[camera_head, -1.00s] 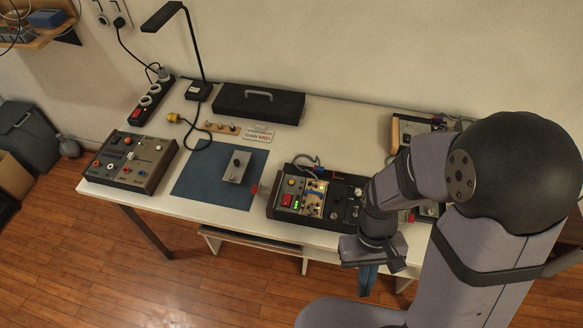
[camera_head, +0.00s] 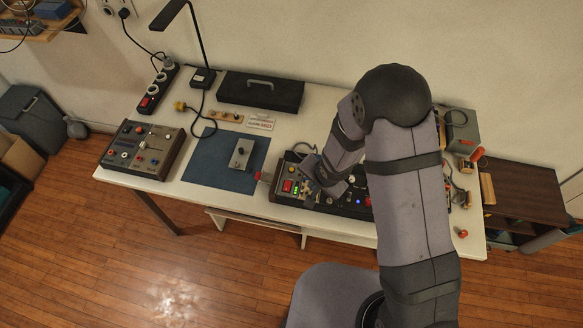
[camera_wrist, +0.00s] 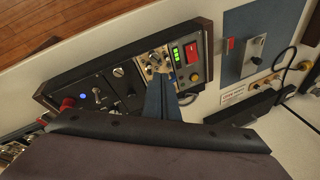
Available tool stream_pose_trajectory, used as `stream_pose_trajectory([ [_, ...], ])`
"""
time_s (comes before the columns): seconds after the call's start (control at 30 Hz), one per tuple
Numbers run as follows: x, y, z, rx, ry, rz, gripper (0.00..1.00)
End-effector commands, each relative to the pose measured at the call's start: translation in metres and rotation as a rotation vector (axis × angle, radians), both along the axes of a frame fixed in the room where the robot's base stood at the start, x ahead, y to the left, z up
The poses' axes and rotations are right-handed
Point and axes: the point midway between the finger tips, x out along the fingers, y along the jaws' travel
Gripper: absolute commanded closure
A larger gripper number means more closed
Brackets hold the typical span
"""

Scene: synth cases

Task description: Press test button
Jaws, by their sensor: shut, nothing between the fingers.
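A long black control panel (camera_head: 283,196) lies at the front of the table. In the wrist view the panel (camera_wrist: 125,90) shows a red rocker switch (camera_wrist: 192,50), a green lit display (camera_wrist: 177,54), a yellow button (camera_wrist: 195,76), a lit blue lamp (camera_wrist: 84,96) and a red knob (camera_wrist: 67,103). I cannot read which control is marked test. My gripper (camera_wrist: 158,82) is shut and empty, its blue fingers over the panel beside a tan, exposed section (camera_wrist: 156,60). I cannot tell whether the tips touch it.
A blue mat (camera_head: 207,172) with a small grey switch box (camera_head: 241,153) lies left of the panel. Another control box (camera_head: 143,148) stands at the left end. A black case (camera_head: 262,94) and a lamp (camera_head: 203,78) stand behind. Cables run near the panel's back.

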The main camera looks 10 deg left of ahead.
Motion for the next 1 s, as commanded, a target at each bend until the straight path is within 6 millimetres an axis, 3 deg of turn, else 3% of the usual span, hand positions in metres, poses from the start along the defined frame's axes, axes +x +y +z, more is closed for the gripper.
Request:
stream_pose_trajectory([
  [0.2, 0.040, 0.038, 0.026, 0.271, -0.059, -0.301, 1.00],
  [0.4, 0.058, 0.062, 0.048, 0.520, -0.025, -0.567, 1.00],
  [0.7, 0.070, 0.076, 0.064, 0.750, 0.081, -0.866, 1.00],
  [1.0, 0.070, 0.076, 0.064, 0.793, 0.130, -0.968, 1.00],
])
